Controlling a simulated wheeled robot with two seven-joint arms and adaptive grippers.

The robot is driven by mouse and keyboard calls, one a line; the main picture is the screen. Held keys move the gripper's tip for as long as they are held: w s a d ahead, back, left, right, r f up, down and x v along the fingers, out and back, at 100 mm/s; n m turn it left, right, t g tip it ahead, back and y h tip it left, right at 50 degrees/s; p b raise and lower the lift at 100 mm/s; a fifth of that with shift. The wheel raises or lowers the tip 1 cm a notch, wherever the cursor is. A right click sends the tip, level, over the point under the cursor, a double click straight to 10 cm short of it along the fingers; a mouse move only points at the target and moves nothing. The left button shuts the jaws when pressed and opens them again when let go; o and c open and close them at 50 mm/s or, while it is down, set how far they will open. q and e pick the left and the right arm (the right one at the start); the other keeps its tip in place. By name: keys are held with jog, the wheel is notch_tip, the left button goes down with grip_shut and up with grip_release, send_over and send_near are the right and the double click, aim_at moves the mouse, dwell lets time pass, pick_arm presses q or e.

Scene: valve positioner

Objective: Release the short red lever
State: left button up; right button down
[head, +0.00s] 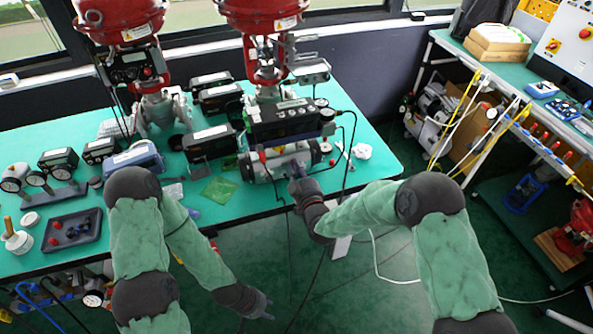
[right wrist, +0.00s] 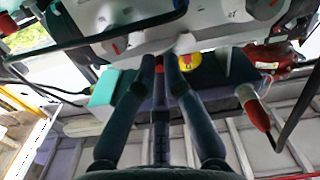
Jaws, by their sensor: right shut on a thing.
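My right gripper (head: 297,184) is at the front underside of the valve positioner unit (head: 285,160) on the teal bench. In the right wrist view its fingers (right wrist: 164,62) come together just below the grey housing (right wrist: 130,42). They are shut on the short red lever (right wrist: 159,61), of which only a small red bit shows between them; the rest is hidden. In the head view the lever is hidden by the hand. My left gripper (head: 260,305) hangs low in front of the bench, away from the unit; its finger opening is too small to judge.
A red-tipped handle (right wrist: 258,115) hangs right of the fingers in the right wrist view, with a black cable beside it. Several dark boxes (head: 210,142) and gauges (head: 14,178) stand left on the bench.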

jog(key=shift+a+r+n, duration=0.1)
jog(key=shift+r+n, duration=0.05)
jog(key=shift+n, duration=0.25)
jog(key=c, duration=1.6)
grip_release()
jog(key=shift+c, duration=0.2)
jog(key=v, duration=1.2)
